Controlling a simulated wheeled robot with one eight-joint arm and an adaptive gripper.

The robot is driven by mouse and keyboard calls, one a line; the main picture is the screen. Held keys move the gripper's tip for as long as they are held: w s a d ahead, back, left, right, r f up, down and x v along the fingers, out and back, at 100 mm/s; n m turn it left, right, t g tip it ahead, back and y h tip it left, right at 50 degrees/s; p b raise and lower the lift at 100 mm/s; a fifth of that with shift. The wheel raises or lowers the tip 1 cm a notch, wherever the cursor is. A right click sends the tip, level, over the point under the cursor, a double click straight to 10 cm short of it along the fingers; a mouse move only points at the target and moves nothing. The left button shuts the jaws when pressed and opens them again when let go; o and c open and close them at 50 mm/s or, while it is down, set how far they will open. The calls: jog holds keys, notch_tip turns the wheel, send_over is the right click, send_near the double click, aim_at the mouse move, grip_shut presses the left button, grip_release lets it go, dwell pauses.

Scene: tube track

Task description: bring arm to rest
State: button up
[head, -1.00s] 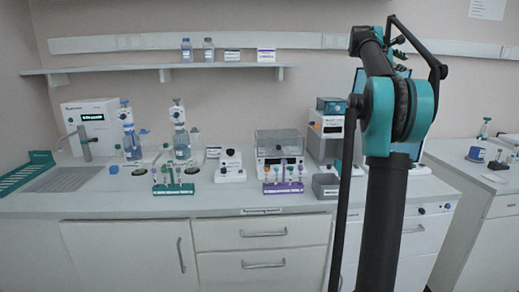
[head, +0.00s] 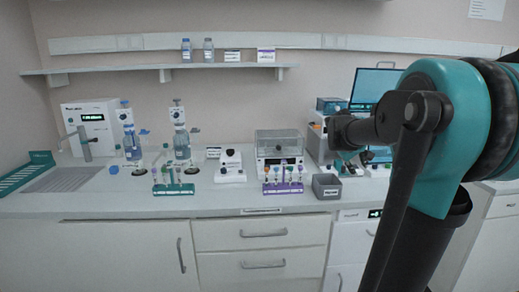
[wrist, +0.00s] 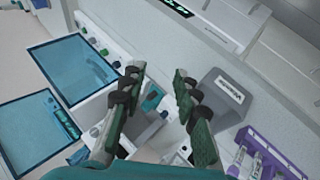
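My arm (head: 445,130) fills the right side of the head view, folded with its teal joint close to the camera. My gripper (wrist: 158,82) shows in the wrist view with its two dark green and black fingers apart and nothing between them. It hangs above the bench near a grey bin (wrist: 228,95). In the head view the gripper is mostly hidden behind my arm links, so its exact height over the bench is unclear.
The bench holds a purple tube rack (head: 283,187), a green tube rack (head: 173,188), a clear-lidded machine (head: 279,147) and the grey bin (head: 327,187). A screen (head: 374,88) stands behind my arm. The shelf (head: 150,69) carries bottles and boxes. The bench's front strip is mostly clear.

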jog(key=s+a+f+m+y, duration=0.1)
jog(key=s+a+f+y, duration=0.1)
jog(key=s+a+f, duration=0.3)
jog(key=s+a+f+m+y, duration=0.1)
jog(key=s+a+f+y, duration=0.1)
jog(key=s+a+f, duration=0.4)
jog(key=s+a+f+m+g+y, duration=0.1)
jog(key=s+a+f, duration=0.5)
jog(key=s+f, duration=0.7)
jog(key=shift+s+y, duration=0.6)
jog(key=shift+s, duration=0.4)
